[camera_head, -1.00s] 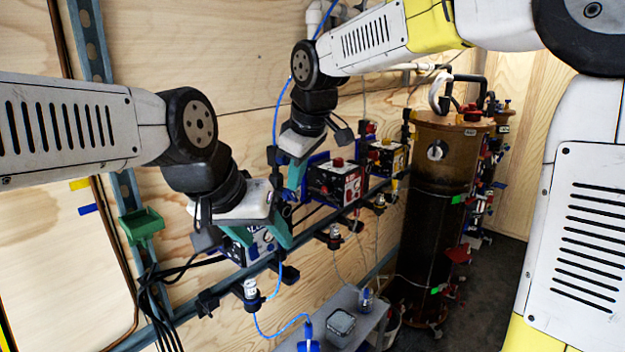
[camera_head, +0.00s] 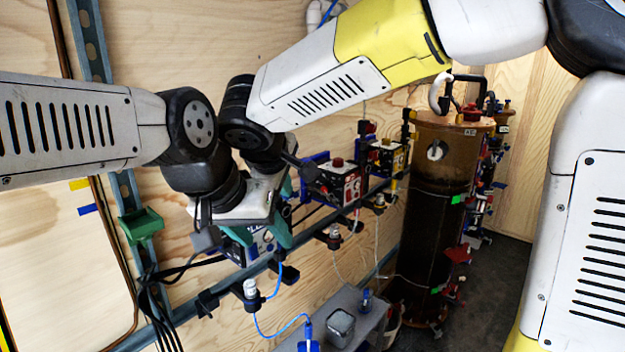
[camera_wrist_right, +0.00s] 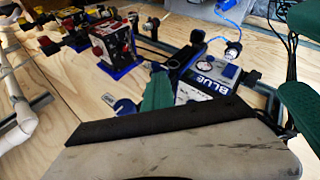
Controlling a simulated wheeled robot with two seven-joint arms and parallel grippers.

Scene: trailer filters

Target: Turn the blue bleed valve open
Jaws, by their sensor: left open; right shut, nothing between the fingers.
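The blue-labelled unit (camera_wrist_right: 200,82) shows in the right wrist view, with a gauge and white BLUE label. In the head view this unit (camera_head: 262,245) is partly behind my left gripper. My left gripper (camera_head: 260,235) is open, its teal fingers in front of that unit; teal fingers also show at the right wrist view's right edge. My right gripper (camera_wrist_right: 156,92) is shut and empty, its teal tip beside the unit's left end. In the head view it is mostly hidden behind my left wrist. A dark blue part (camera_wrist_right: 125,107) lies just left of the tip; I cannot tell whether it touches or is the valve handle.
A red unit (camera_head: 335,183) and a yellow unit (camera_head: 385,158) sit farther along the wall rail. A brown cylinder (camera_head: 440,210) stands at the right. A green bin (camera_head: 141,224) and black cables are at the left. A grey shelf (camera_head: 365,320) lies below.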

